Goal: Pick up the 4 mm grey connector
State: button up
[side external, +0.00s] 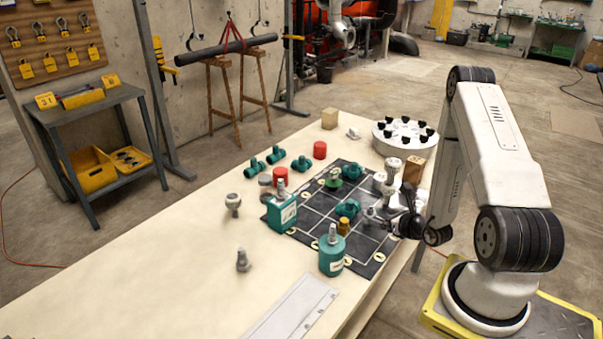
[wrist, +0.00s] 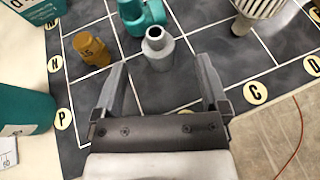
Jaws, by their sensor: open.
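A grey connector (wrist: 158,52) with a round open top stands on the dark gridded mat (wrist: 75,25) in the wrist view. It also shows in the side view (side external: 370,215), small and close to my gripper. My gripper (wrist: 161,74) is open and empty. Its two fingers reach forward with the connector just ahead of and between their tips, not clasped. In the side view my gripper (side external: 392,222) is low over the mat's right edge. I cannot read a size on the grey connector.
A brass fitting (wrist: 92,48) stands left of the connector, and a teal fitting (wrist: 140,16) is close behind it. A white ribbed piece (wrist: 262,8) is at back right. Teal containers (side external: 331,256) (side external: 282,217) stand at the mat's left and front. A white round rack (side external: 404,138) stands behind.

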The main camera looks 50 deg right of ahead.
aim_at(372, 215)
jog(key=shift+f+x, duration=0.2)
jog(key=shift+x, duration=2.6)
jog(key=shift+a, duration=0.1)
grip_shut()
jog(key=shift+r, duration=0.15)
jog(key=shift+r, duration=4.9)
